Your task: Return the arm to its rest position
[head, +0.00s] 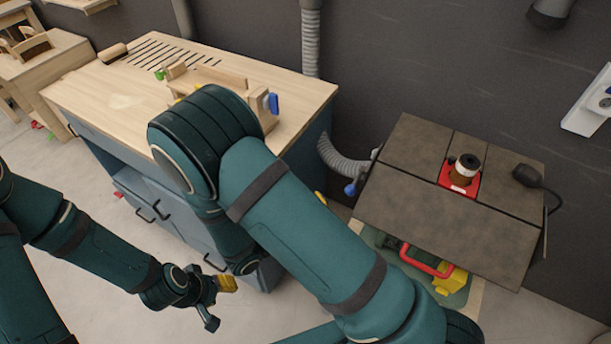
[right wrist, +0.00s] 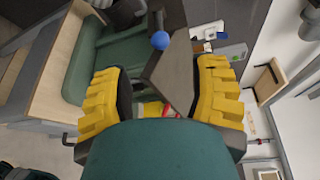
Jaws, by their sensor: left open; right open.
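My left gripper (head: 220,303) hangs low over the floor in the head view, in front of the blue cabinet. It is open and nothing shows between its fingers. My right arm (head: 300,220) crosses the middle of the head view, its bent part in front of the wooden worktop. A teal rounded surface fills the bottom of that view and hides part of the space between the fingers.
A wooden-topped workbench (head: 95,92) with wooden parts stands at the left. Floor is open at lower left.

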